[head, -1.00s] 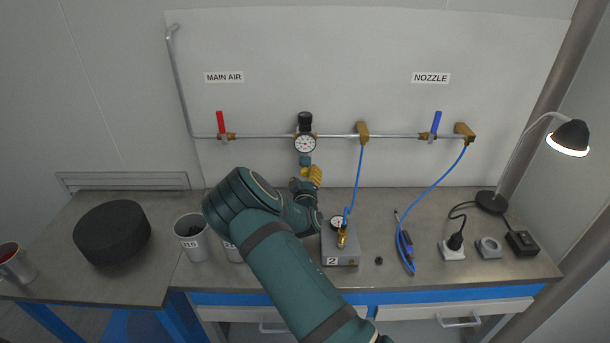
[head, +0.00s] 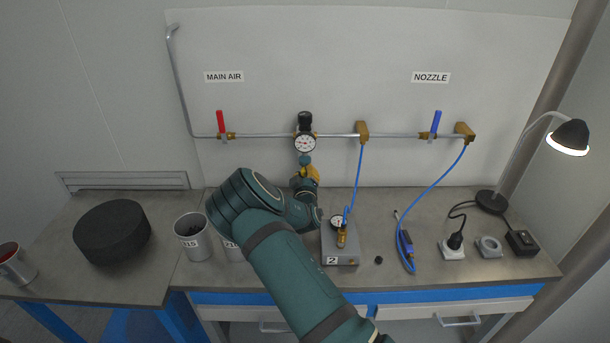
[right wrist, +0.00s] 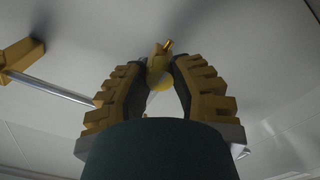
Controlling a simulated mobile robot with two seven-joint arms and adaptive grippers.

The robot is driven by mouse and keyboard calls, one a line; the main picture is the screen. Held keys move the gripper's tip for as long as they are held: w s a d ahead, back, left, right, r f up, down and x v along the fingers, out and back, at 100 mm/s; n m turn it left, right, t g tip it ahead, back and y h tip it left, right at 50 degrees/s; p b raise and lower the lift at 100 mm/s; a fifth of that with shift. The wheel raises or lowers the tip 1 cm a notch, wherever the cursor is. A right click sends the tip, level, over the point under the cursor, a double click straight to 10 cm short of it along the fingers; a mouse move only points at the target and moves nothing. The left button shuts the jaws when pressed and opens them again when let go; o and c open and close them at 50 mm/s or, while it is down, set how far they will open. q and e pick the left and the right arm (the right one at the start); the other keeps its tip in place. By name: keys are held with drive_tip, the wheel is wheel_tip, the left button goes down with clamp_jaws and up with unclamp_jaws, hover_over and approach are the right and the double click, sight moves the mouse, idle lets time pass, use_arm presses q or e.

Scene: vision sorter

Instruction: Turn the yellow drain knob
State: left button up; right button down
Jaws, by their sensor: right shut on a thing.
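The yellow drain knob (right wrist: 160,82) shows between my right fingertips in the right wrist view. My right gripper (head: 309,168) reaches up from below to the underside of that bowl. Its two yellow-and-black fingers (right wrist: 158,72) are shut on the knob, one on each side. My left gripper is in neither view.
The regulator gauge (head: 305,143) and metal pipe (head: 265,136) are just above. A grey box (head: 340,244) marked 2 stands right of my forearm, its blue hose (head: 358,178) rising nearby. Cups (head: 193,237) stand at left.

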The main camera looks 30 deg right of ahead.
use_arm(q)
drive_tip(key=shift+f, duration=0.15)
use_arm(e)
drive_tip(key=n+b, duration=0.5)
drive_tip(key=n, duration=0.1)
drive_tip(key=n+b, duration=0.2)
drive_tip(key=n, duration=0.1)
drive_tip(key=shift+n, duration=0.4)
drive_tip(key=n+b, duration=0.2)
drive_tip(key=n, duration=0.1)
drive_tip(key=shift+a, duration=0.1)
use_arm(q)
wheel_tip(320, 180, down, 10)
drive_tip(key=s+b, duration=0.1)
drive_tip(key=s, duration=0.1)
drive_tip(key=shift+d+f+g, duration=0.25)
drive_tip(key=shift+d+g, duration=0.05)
use_arm(e)
drive_tip(key=shift+n, duration=1.5)
